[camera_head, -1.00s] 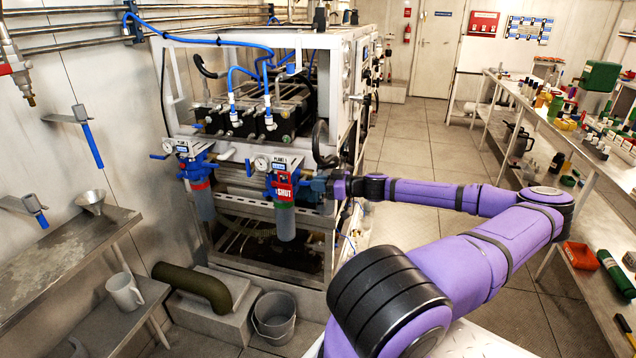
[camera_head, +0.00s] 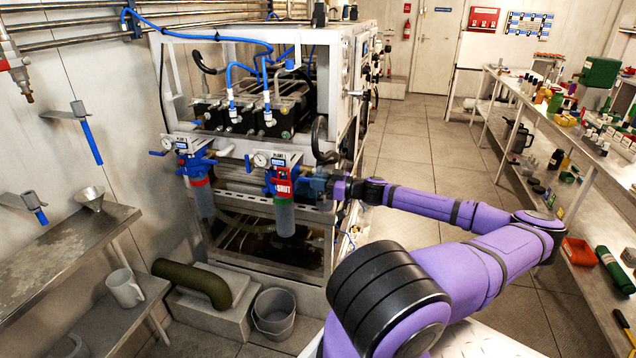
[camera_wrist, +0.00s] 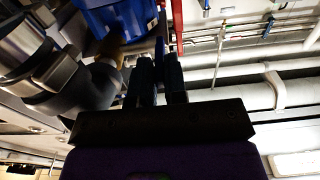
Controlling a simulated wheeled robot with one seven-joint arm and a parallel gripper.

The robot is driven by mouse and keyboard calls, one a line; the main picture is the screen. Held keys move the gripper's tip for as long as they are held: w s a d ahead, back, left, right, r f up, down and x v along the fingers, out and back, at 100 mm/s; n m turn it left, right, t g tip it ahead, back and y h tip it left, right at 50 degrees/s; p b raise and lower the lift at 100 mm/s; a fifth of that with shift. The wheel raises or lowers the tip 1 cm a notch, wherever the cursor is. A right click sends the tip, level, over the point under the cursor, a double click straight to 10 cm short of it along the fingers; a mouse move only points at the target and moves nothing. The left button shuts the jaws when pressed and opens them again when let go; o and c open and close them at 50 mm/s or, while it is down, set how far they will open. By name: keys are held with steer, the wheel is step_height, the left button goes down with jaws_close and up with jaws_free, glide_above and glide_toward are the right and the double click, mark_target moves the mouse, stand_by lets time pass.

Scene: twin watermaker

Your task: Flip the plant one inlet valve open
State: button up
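The plant one inlet unit (camera_head: 284,187) hangs on the front of the white frame, with a round gauge, blue body and clear bowl. A red SHUT plate (camera_head: 283,184) shows on its front. My gripper (camera_head: 318,187) is right beside the unit, on its right, with its fingertips unclear there. In the wrist view two dark fingers (camera_wrist: 158,78) point up with a narrow gap between them. A red strip (camera_wrist: 177,25) runs by the right finger's tip, and a blue housing (camera_wrist: 112,15) is at the upper left.
A similar unit with a blue handle (camera_head: 188,160) hangs to the left. A black handwheel (camera_head: 322,140) is just above my gripper. A bucket (camera_head: 274,312) and a green pipe elbow (camera_head: 195,280) are below. The aisle floor (camera_head: 410,140) on the right is clear.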

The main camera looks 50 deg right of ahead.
steer(key=o, duration=0.4)
steer(key=shift+c, duration=0.2)
steer(key=v, duration=1)
steer(key=shift+s+d, duration=0.15)
steer(key=shift+s, duration=0.15)
steer(key=shift+f, duration=0.1)
